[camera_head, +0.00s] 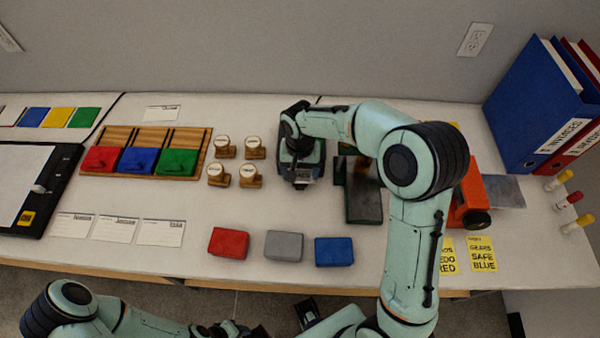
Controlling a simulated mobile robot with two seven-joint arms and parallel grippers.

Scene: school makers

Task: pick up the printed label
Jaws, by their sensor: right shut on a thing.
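My right gripper (301,184) points down over the middle of the table, right of the wooden stamps. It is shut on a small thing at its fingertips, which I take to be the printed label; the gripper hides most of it. A dark device (363,203) stands just right of the gripper, partly behind my right arm. My left arm is low at the bottom left, and its gripper (232,331) is at the bottom edge, too cut off to read its jaws.
Several wooden stamps (248,177) stand left of the gripper. A wooden tray (122,139) holds red, blue and green pads. Red (229,243), grey (284,246) and blue (334,252) blocks lie in front. Name cards (114,229), yellow cards (483,254) and binders (535,105) are around.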

